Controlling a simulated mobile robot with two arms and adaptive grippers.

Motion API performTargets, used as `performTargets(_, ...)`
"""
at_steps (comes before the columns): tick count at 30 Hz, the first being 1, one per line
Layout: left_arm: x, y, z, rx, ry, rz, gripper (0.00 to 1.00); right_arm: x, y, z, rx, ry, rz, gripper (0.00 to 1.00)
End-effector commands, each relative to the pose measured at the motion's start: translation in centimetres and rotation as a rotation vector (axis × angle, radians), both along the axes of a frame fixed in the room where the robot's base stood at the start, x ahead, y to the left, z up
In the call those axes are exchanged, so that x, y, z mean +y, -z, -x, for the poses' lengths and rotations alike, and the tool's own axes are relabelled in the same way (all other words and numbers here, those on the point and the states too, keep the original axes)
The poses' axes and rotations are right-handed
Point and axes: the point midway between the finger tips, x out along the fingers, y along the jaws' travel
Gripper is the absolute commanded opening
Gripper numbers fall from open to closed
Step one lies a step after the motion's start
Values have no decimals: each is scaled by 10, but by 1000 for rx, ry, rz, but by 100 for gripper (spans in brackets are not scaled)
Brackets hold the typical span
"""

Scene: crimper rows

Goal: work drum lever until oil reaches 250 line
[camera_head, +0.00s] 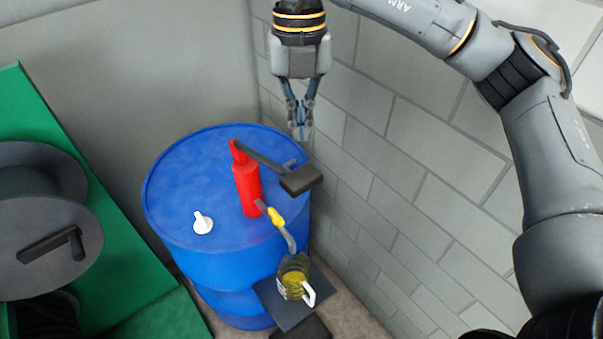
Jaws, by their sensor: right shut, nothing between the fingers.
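A blue drum (190,185) stands in the corner by the block wall. A red pump (247,188) rises from its top, with a dark lever (262,158) ending in a black grip (301,179) to the right. A yellow fitting and curved spout (278,220) lead down from the pump. Under the spout a clear jug (294,277) with a white handle and yellowish oil sits on a dark shelf (275,305); its line marks are too small to read. My right gripper (302,132) is shut and empty, pointing down above and apart from the black grip. My left gripper is not in view.
A white cap (202,223) sits on the drum top. A green bench (120,240) with a grey reel (45,225) stands at the left. The block wall (400,170) is close to the right of the drum.

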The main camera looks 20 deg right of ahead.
Motion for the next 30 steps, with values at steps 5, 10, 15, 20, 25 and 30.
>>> performTargets(5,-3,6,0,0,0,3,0,0,9,1,1,0,1,0)
performTargets(10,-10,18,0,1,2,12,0,1,27,3,1,-1,0,0)
performTargets(15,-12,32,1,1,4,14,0,1,50,5,2,-1,0,0)
performTargets(20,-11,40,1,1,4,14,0,1,66,6,1,-1,0,0)
performTargets(25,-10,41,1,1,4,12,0,1,70,7,0,0,0,0)
performTargets(30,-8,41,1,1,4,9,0,1,69,7,0,0,0,0)
